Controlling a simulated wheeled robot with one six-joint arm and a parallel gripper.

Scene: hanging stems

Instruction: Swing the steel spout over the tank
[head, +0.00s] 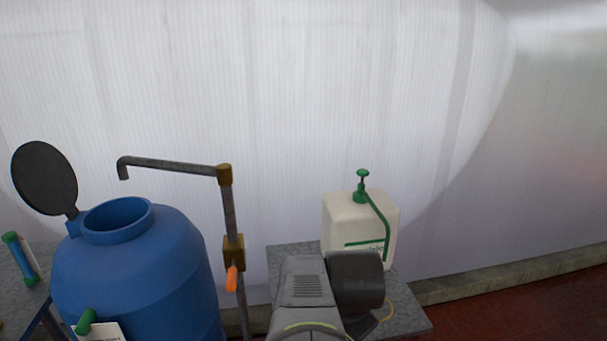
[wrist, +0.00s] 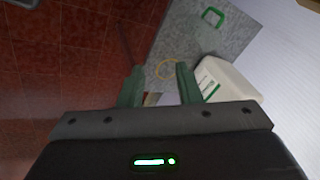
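The steel spout (head: 170,164) runs left from a brass joint (head: 224,175) on top of an upright pipe. Its bent-down tip appears above the open mouth of the blue tank (head: 140,270) in the head view; the exact depth between them is hard to tell. The tank's dark round lid (head: 44,178) stands open. A brass valve (head: 233,252) with an orange handle (head: 231,279) sits lower on the pipe. My gripper (wrist: 160,68) is open, with nothing between its green fingers, pointing down toward the grey bench. Spout and tank are outside the wrist view.
A white canister (head: 358,225) with a green pump stands on the grey bench (head: 408,318) right of the pipe; it also shows in the wrist view (wrist: 228,80). A yellow ring (wrist: 166,69) lies on the bench. Red floor (head: 530,300) is clear at right.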

